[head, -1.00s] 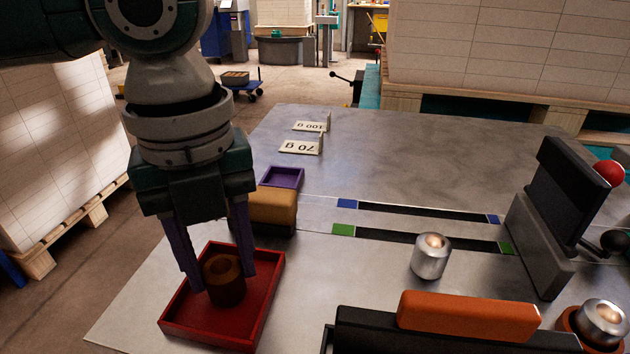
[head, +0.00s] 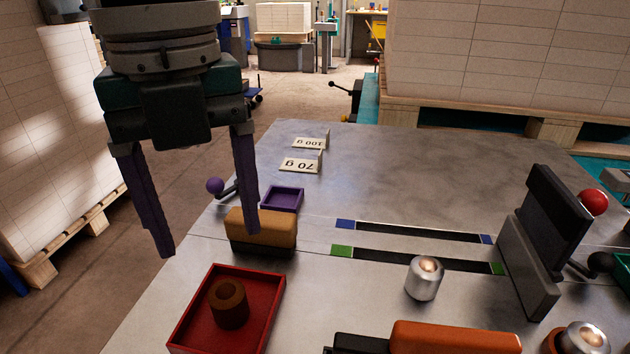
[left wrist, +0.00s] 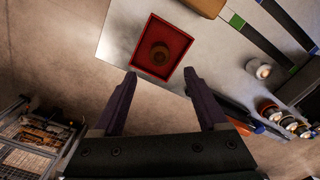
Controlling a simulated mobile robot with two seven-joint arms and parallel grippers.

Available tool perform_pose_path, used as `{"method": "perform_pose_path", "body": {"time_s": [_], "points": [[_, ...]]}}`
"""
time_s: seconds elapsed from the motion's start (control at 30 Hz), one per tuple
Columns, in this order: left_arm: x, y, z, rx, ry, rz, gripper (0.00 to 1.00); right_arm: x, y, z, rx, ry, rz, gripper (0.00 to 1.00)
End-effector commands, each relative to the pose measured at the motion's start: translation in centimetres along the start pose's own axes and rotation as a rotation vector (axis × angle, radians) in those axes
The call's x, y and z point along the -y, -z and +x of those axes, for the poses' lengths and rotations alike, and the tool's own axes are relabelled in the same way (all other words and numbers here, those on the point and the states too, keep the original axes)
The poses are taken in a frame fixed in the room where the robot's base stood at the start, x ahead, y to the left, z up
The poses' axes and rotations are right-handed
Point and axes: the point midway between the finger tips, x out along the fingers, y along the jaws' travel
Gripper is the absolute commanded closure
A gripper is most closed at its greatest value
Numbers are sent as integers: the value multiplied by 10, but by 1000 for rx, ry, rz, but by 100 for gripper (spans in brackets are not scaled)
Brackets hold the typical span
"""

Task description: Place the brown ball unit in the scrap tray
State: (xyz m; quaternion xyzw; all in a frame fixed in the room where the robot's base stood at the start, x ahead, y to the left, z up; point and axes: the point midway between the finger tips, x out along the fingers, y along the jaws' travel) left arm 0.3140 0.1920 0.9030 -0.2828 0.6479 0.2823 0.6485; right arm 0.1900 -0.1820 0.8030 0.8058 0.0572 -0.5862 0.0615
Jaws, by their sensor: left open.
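The brown ball unit (head: 229,303), a short brown cylinder with a round recess in its top, stands upright inside the red scrap tray (head: 186,327). In the left wrist view the brown unit (left wrist: 159,54) is inside the red tray (left wrist: 183,77), touching none of my fingers. My left gripper (head: 212,245) is open and empty, raised above and behind the tray, its purple fingers wide apart. Its fingers also show in the left wrist view (left wrist: 165,100). My right gripper is not in view.
A tan block (head: 262,230) and a small purple tray (head: 284,199) stand behind the red tray. A silver unit (head: 424,278) stands near the slots. A dark press-like fixture (head: 543,240) with a red knob is at right. An orange-topped block (head: 455,338) is in front.

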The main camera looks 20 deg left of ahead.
Motion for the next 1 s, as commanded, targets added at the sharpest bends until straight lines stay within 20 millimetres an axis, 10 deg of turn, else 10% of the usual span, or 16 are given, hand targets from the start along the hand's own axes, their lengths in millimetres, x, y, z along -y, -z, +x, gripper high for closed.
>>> {"method": "perform_pose_path", "body": {"time_s": [0.23,0.47,0.77,1.0], "points": [[1,1,-31,-1,2,-3,24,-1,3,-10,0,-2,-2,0],[22,43,1,-52,101,-155,24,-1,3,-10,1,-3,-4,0],[40,110,43,-269,334,-931,24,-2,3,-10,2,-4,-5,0],[-17,103,73,-282,356,-1696,24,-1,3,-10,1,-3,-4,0]]}}
